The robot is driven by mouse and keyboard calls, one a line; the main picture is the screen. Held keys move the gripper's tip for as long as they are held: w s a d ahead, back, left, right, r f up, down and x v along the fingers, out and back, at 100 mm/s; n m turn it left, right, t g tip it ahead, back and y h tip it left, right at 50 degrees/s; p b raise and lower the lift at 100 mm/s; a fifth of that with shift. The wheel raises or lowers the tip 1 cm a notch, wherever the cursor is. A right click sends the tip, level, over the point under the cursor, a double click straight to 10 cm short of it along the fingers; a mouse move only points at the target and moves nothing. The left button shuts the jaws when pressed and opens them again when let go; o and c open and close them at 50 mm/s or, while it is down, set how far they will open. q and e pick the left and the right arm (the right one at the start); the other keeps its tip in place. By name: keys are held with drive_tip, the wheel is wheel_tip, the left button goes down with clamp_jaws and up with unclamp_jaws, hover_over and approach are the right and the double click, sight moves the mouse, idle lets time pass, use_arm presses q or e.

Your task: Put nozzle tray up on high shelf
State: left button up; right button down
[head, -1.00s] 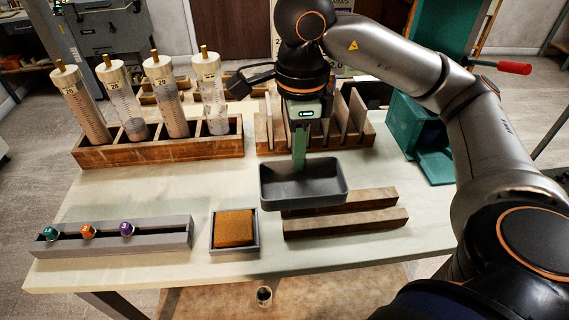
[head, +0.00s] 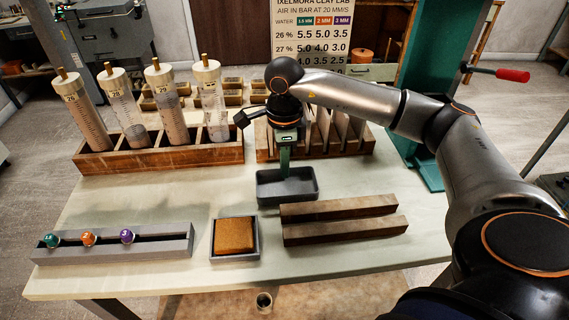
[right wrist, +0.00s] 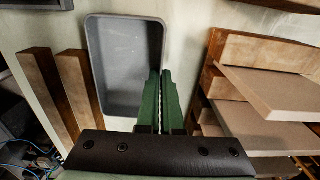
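A dark grey, empty rectangular tray (head: 266,196) is low over the pale table, behind two brown bars; I cannot tell whether it touches the table. My right gripper (head: 284,172) has its green fingers closed at the tray's wall. In the right wrist view, the fingers (right wrist: 160,92) meet the wall of the tray (right wrist: 125,58), with only a narrow gap between them. Teal, orange and purple nozzles (head: 88,239) sit in a long grey rail (head: 165,240) at the front left. My left gripper is not in view. I cannot make out a high shelf.
Behind the tray stands a slotted wooden rack (head: 345,147) with upright boards. A wooden rack (head: 190,157) of clay cylinders is at left. Two brown bars (head: 345,220) and a grey box with an orange sponge (head: 235,236) lie in front. A teal panel (head: 430,165) stands at right.

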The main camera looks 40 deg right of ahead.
drive_tip(key=shift+f, duration=0.1)
drive_tip(key=c, duration=1.5)
unclamp_jaws()
drive_tip(key=shift+f, duration=0.15)
drive_tip(key=o, duration=0.4)
